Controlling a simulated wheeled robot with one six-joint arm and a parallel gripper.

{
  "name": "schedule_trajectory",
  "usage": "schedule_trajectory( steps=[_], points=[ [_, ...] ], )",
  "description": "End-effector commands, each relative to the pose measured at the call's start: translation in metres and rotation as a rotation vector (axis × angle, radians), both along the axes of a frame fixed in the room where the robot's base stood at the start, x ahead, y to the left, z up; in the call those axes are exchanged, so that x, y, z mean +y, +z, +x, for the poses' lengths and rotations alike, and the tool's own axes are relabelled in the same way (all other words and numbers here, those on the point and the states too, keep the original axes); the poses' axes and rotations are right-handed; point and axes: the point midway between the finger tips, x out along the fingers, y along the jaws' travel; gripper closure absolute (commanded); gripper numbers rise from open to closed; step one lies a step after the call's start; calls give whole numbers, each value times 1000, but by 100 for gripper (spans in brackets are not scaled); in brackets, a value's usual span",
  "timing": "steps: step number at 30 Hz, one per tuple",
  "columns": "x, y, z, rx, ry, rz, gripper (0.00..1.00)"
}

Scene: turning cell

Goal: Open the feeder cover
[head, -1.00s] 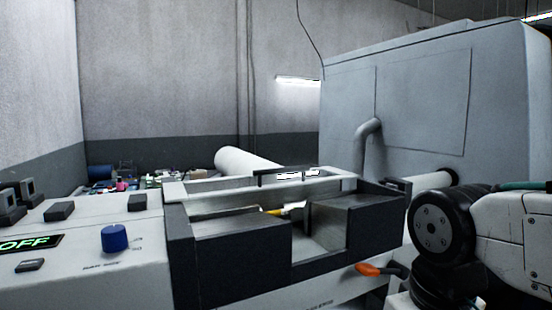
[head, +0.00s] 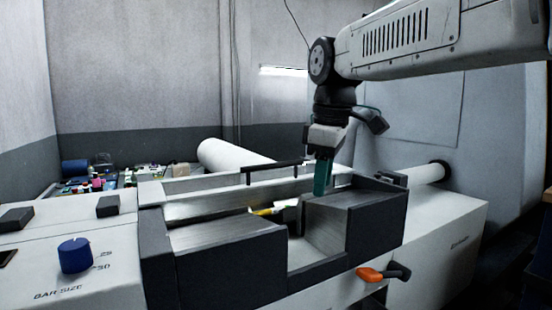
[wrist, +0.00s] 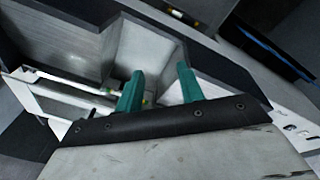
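The feeder (head: 225,270) is a dark, box-shaped housing with a recessed middle channel. What looks like its cover (head: 215,185) is a pale panel along the far side, with a black bar handle (head: 272,170) on top. My gripper (head: 323,180) points down with teal fingers, just right of the handle and over the feeder's right part. In the wrist view my gripper (wrist: 160,72) has its two fingers apart with nothing clearly between them, above the feeder channel. I cannot tell from these frames how near the fingertips are to the handle.
A control panel with a blue knob (head: 75,255) stands left. An orange-tipped lever (head: 370,274) sticks out at the feeder's front right. A white roll (head: 232,158) lies behind. A large grey machine (head: 420,120) stands back right. A cluttered bench (head: 105,183) is back left.

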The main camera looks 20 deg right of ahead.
Motion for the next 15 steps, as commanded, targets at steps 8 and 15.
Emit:
schedule_trajectory(
  steps=[8, 15],
  points=[
    [7, 51, 124, -29, 471, -66, 62],
    [13, 66, 195, -55, 785, -116, 62]
  ],
)
